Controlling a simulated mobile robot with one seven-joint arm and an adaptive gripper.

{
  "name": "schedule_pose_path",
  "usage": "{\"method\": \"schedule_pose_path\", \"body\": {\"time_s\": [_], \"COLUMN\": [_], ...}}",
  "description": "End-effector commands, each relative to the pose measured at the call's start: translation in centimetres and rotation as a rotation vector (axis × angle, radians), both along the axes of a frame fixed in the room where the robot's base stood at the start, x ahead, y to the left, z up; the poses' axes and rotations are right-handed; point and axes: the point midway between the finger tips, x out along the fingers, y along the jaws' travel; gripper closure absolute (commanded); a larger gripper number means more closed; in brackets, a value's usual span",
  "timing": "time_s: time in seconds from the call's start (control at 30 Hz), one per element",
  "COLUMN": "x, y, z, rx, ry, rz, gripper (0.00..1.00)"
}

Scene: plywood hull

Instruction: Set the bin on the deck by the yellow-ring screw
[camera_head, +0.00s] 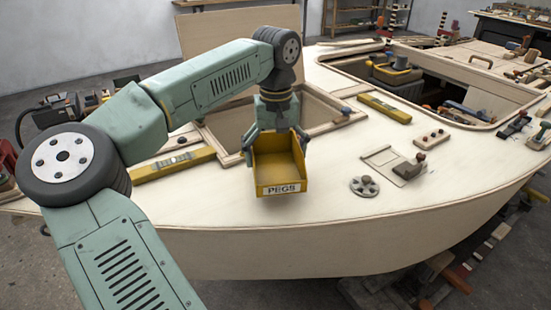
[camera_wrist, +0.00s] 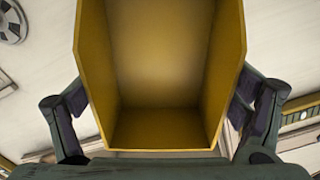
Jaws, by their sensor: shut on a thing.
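The yellow bin (camera_head: 278,167), labelled PEGS on its front, is held upright in my gripper (camera_head: 276,139). The fingers grip its two side walls. In the wrist view the bin (camera_wrist: 165,60) fills the middle and looks empty, with my gripper's fingers (camera_wrist: 160,108) on either side. In the head view it is over the pale deck (camera_head: 310,200), in front of the square hatch. I cannot tell how much gap lies under it. I cannot make out a yellow-ring screw for certain.
A yellow level (camera_head: 172,164) lies to the left and another yellow bar (camera_head: 385,107) behind right. A slotted disc (camera_head: 364,186), a plate with a dark tool (camera_head: 408,169) and a drilled block (camera_head: 431,138) lie right. The square hatch (camera_head: 335,122) and a larger hatch are open.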

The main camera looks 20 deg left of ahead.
Motion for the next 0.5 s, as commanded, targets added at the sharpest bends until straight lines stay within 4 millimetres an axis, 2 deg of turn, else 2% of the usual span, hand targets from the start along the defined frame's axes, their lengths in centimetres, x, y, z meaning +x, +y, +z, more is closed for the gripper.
{"method": "schedule_pose_path", "body": {"time_s": [0.17,0.4,0.5], "x": [1.1,1.1,1.1], "y": [0.5,0.6,0.5], "z": [0.0,-3.3,-3.7], "rx": [0.0,0.0,0.0], "ry": [0.001,0.002,0.0], "rz": [0.0,-0.001,0.0], "gripper": [0.38,0.38,0.38]}}
